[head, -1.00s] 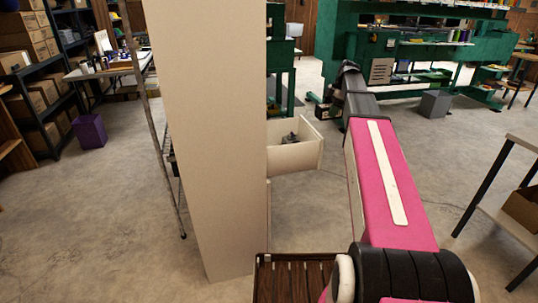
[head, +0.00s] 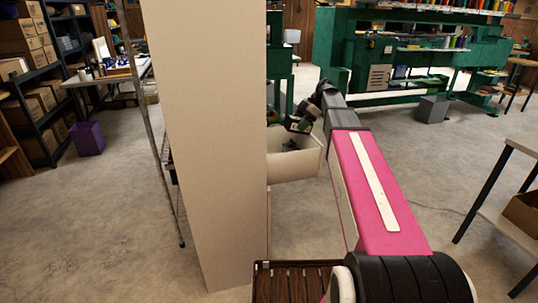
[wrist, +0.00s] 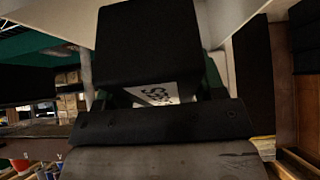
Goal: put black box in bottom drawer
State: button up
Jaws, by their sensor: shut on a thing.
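A tall beige cabinet (head: 205,120) stands in the middle of the head view. An open beige drawer (head: 297,166) sticks out of its right side, with small dark things (head: 291,146) inside. I cannot tell if this is the bottom drawer. My gripper (head: 299,124) is just above the drawer's far edge. In the wrist view, a black box (wrist: 150,45) fills the upper middle, and my gripper is shut on it. The fingertips are mostly hidden behind the box. A white printed label (wrist: 163,94) shows below it.
A brown slatted surface (head: 292,283) is at the front beside the cabinet. A metal ladder-like frame (head: 150,120) stands left of it. A table (head: 520,165) is at the right edge. Green machines (head: 400,75) stand behind. Floor right of the drawer is clear.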

jog(key=s+a, duration=0.2)
jog(key=a, duration=0.6)
jog(key=shift+s, duration=0.25)
jog(key=a+f, duration=0.1)
jog(key=f, duration=0.2)
jog(key=a+f, duration=0.1)
jog(key=f, duration=0.4)
jog(key=shift+s+a+f, duration=0.3)
jog(key=shift+s+a, duration=0.05)
jog(key=shift+a, duration=0.05)
jog(key=shift+c, duration=0.5)
jog(key=shift+s+a+f, duration=0.1)
jog(key=shift+a+f, duration=0.05)
jog(key=shift+f, duration=0.4)
jog(key=shift+a+f, duration=0.15)
jog(key=shift+f, duration=0.35)
jog(key=shift+s+a+r+t+h, duration=0.2)
jog(key=shift+a+t+h, duration=0.25)
jog(key=shift+h, duration=0.75)
jog(key=shift+a+f+h, duration=0.1)
jog(key=shift+a+h, duration=0.15)
jog(key=shift+h, duration=0.25)
jog(key=shift+f, duration=1.25)
jog(key=shift+d+f, duration=0.1)
jog(key=shift+f, duration=0.55)
